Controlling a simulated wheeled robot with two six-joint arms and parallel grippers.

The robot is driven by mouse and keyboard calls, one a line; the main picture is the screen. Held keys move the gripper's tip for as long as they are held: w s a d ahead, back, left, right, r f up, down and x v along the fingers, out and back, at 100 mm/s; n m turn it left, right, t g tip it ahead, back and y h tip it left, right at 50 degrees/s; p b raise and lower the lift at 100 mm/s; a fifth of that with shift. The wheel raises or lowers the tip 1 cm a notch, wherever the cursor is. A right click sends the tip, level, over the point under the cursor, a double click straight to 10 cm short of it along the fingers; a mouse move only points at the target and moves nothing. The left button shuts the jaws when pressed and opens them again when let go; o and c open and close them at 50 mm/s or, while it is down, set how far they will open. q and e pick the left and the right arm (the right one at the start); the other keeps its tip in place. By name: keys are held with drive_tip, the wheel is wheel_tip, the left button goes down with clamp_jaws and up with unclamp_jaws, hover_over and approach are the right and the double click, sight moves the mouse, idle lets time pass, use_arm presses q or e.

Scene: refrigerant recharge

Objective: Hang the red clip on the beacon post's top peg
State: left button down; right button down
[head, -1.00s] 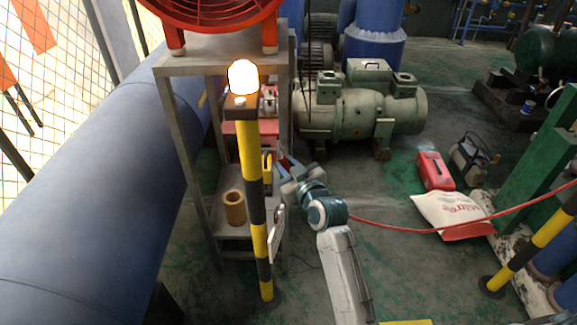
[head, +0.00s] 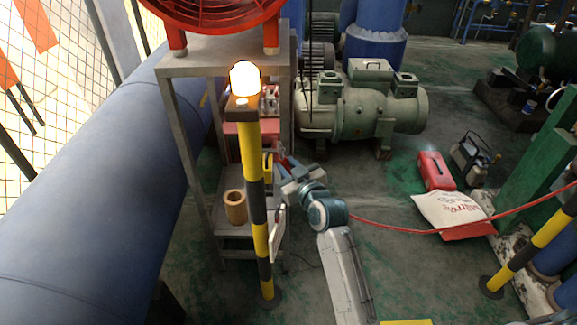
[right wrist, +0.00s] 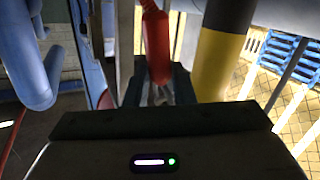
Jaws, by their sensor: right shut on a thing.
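The beacon post (head: 254,160) is a yellow and black striped pole standing upright, with a glowing white lamp (head: 244,78) on top. My right gripper (head: 284,167) is just right of the post, beside its upper half. In the right wrist view it is shut on the red clip (right wrist: 157,45), which extends up and away from the fingers (right wrist: 160,92). The striped post (right wrist: 224,50) stands close on the right of the clip there, with a gap between them. The top peg cannot be made out. My left gripper is not in view.
A metal rack (head: 187,130) with a red fan (head: 215,12) on it stands behind the post. A brown cylinder (head: 235,207) is on its lower shelf. A large blue pipe (head: 90,190) lies left.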

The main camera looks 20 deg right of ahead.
drive_tip(key=shift+a+f, duration=0.15)
drive_tip(key=shift+a, duration=0.05)
drive_tip(key=shift+w+a+f, duration=0.15)
drive_tip(key=shift+a, duration=0.1)
idle(0.3)
drive_tip(key=shift+a+f, duration=0.15)
idle(0.4)
idle(0.8)
drive_tip(key=c, duration=1.1)
unclamp_jaws()
drive_tip(key=shift+c, duration=0.2)
